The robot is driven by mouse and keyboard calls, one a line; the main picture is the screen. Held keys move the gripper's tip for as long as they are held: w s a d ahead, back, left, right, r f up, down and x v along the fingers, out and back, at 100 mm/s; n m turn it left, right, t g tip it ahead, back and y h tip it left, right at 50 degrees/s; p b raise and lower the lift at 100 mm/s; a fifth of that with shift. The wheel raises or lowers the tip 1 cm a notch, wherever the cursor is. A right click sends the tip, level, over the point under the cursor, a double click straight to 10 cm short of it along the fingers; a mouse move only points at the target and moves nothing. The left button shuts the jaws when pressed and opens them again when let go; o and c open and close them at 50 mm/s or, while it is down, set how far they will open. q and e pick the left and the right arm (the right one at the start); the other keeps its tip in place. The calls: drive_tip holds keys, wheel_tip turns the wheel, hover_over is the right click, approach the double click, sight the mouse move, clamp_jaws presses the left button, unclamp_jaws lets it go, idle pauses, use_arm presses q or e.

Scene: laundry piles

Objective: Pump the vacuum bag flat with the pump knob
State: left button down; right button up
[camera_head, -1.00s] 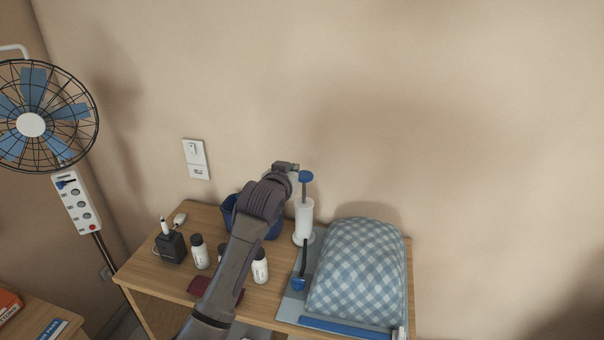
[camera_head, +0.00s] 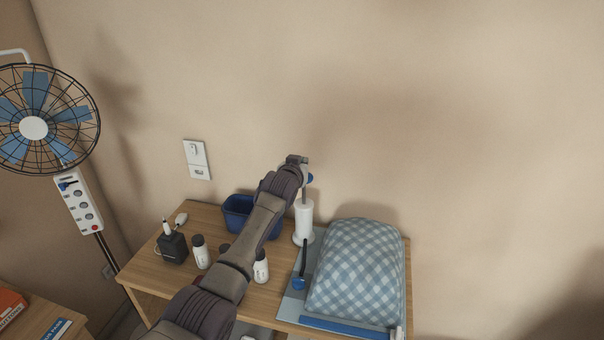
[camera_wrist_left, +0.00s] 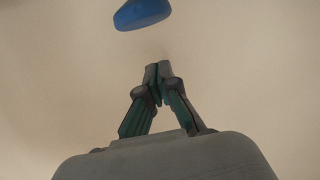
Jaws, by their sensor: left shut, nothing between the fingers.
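The vacuum bag (camera_head: 360,268) is a puffed-up blue and white checked bag on the right of the wooden table. The white pump (camera_head: 304,222) stands upright left of it, with its rod raised. A dark hose with a blue end cap (camera_head: 299,284) runs from the pump to the bag's left side. The blue pump knob (camera_head: 310,178) tops the rod, partly hidden behind my left gripper (camera_head: 297,160). In the left wrist view, the knob (camera_wrist_left: 142,13) is at the top edge, apart from the shut, empty fingertips (camera_wrist_left: 158,70). My right gripper is not in view.
A blue bin (camera_head: 237,213), white bottles (camera_head: 200,252) and a black charger-like box (camera_head: 172,247) stand on the table's left part. A fan (camera_head: 33,127) stands at the far left. The wall (camera_head: 450,120) rises close behind the table.

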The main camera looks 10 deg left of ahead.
sight(302, 208)
use_arm(q)
drive_tip(key=shift+s+f, duration=0.1)
drive_tip(key=shift+f, duration=1.75)
wheel_tip(302, 208, down, 8)
drive_tip(key=b, duration=0.7)
drive_tip(key=shift+s+f, duration=0.1)
drive_tip(key=shift+f, duration=0.15)
